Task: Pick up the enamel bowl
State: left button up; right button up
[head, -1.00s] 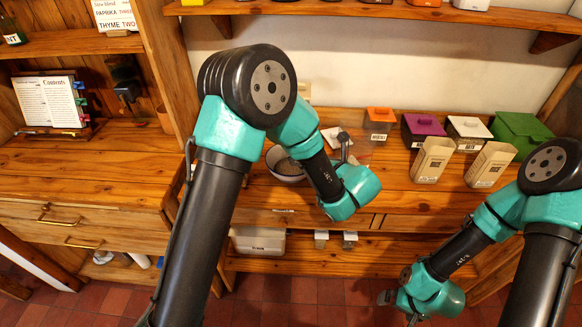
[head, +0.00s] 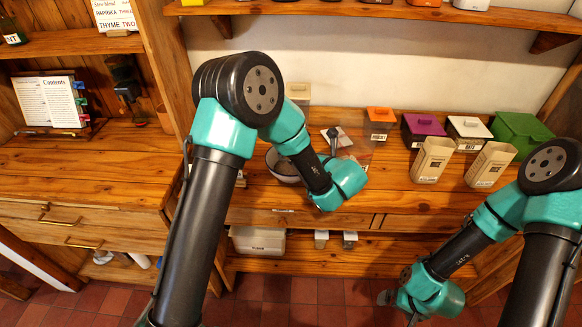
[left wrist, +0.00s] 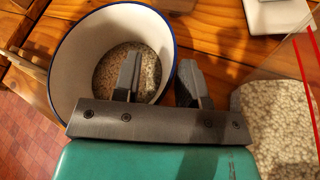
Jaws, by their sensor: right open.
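The enamel bowl (left wrist: 72,62) is white with a blue rim, with pale grains in its bottom. It stands upright on the wooden counter and fills the upper left of the left wrist view. In the head view the bowl (head: 284,176) is partly hidden by my left arm. My left gripper (left wrist: 160,66) is open at the bowl's near right side. One finger is over the inside of the bowl, the other outside the rim, with a gap between them. My right gripper (head: 394,307) is low at the right, away from the bowl, open and small in view.
A clear container of pale grains (left wrist: 272,112) stands close right of the left gripper. A white square piece (left wrist: 278,14) lies beyond. Orange-lidded (head: 380,115), purple-lidded (head: 425,125) and white-lidded (head: 468,128) boxes and beige cartons (head: 431,160) line the counter rightwards.

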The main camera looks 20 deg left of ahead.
pick_arm(q)
grip_shut()
jog(key=shift+r, duration=0.1)
dwell(0.4)
jog(key=shift+r, duration=0.5)
jog(key=shift+s+d+r, duration=0.1)
jog(key=shift+s+r, duration=0.1)
jog(key=shift+r, duration=0.45)
jog(key=shift+s+r, duration=0.2)
jog(key=shift+r, duration=0.4)
jog(key=s+d+r, duration=0.1)
jog(key=s+d, duration=0.1)
jog(key=s, duration=1.3)
jog(key=shift+d+r, duration=0.15)
jog(key=shift+r, duration=0.05)
